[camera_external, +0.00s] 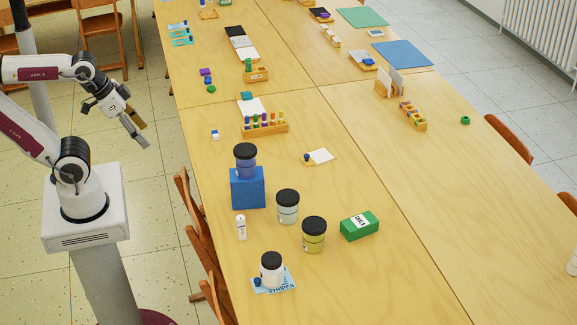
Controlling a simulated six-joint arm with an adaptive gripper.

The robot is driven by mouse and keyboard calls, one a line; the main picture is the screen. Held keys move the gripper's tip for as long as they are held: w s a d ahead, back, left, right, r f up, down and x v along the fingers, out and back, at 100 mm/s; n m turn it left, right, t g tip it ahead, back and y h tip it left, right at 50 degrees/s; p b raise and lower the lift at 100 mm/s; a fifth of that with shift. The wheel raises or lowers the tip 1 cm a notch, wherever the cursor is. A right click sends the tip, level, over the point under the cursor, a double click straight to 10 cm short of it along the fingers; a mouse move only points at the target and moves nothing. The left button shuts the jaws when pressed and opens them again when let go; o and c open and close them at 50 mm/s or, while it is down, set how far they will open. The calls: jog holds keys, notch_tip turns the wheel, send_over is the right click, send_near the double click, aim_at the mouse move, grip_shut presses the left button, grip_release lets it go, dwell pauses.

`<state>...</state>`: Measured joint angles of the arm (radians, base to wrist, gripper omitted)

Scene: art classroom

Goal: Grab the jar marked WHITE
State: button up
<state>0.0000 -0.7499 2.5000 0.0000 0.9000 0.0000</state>
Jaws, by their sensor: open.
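Several dark-lidded jars stand on the near part of the table. A white jar (271,271) stands upright at the front on a light-blue printed card. Its label cannot be read from here. A pale blue-grey jar (288,210) and a yellow-green jar (313,238) stand behind it. A blue jar (246,164) stands on top of a blue block (248,188). My gripper (142,134) is open and empty, left of the table edge in the air. It is well apart from all the jars.
A small dark-blue object (257,282) sits beside the white jar on the card (287,281). A white bottle (241,228) stands near the blue block. A green chalk box (359,225) lies to the right. Wooden chairs (196,235) line the left edge. The table's right side is mostly clear.

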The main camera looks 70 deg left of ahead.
aim_at(285, 208)
jog(key=shift+o, duration=0.4)
dwell(0.3)
